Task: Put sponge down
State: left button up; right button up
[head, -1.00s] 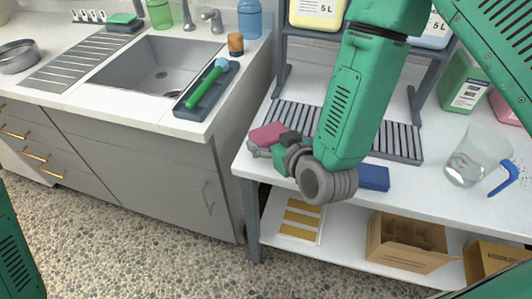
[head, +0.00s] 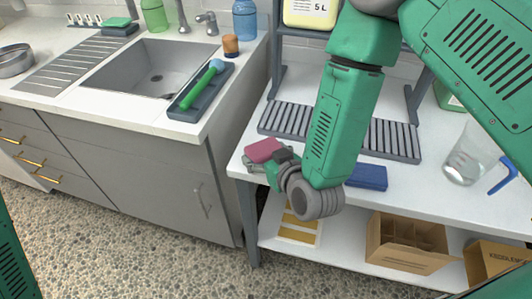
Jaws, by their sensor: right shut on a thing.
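A pink sponge (head: 263,150) is at the left end of the white table, near its front left corner. My right gripper (head: 256,162) is shut on the sponge, its fingers partly covered by the wrist and the sponge. Whether the sponge touches the table top cannot be told from this view. The right arm comes in from the upper right and covers part of the table. My left gripper is not in view.
A slatted grey rack (head: 284,119) lies behind the sponge. A blue block (head: 367,177) and a clear jug (head: 468,158) stand to the right. A sink counter (head: 217,88) is left across a gap. Cardboard boxes (head: 407,253) sit on the lower shelf.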

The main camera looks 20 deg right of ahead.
jog(key=shift+s+a+f, duration=0.15)
jog(key=shift+a, duration=0.25)
jog(key=o, duration=1)
jog(key=shift+a, duration=0.3)
jog(key=shift+o, duration=1.3)
jog(key=shift+a, duration=0.35)
jog(key=shift+d+f, duration=0.1)
jog(key=shift+d, duration=0.6)
jog(key=shift+r, duration=0.3)
jog(key=shift+a+r+p, duration=0.15)
jog(key=shift+r+p, duration=0.4)
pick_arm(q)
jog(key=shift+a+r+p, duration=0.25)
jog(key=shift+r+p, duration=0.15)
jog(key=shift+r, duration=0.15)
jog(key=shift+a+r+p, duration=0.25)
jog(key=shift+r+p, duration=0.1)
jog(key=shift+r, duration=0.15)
pick_arm(e)
jog(key=v, duration=1.1)
jog(key=shift+s+r, duration=0.2)
jog(key=shift+s, duration=0.1)
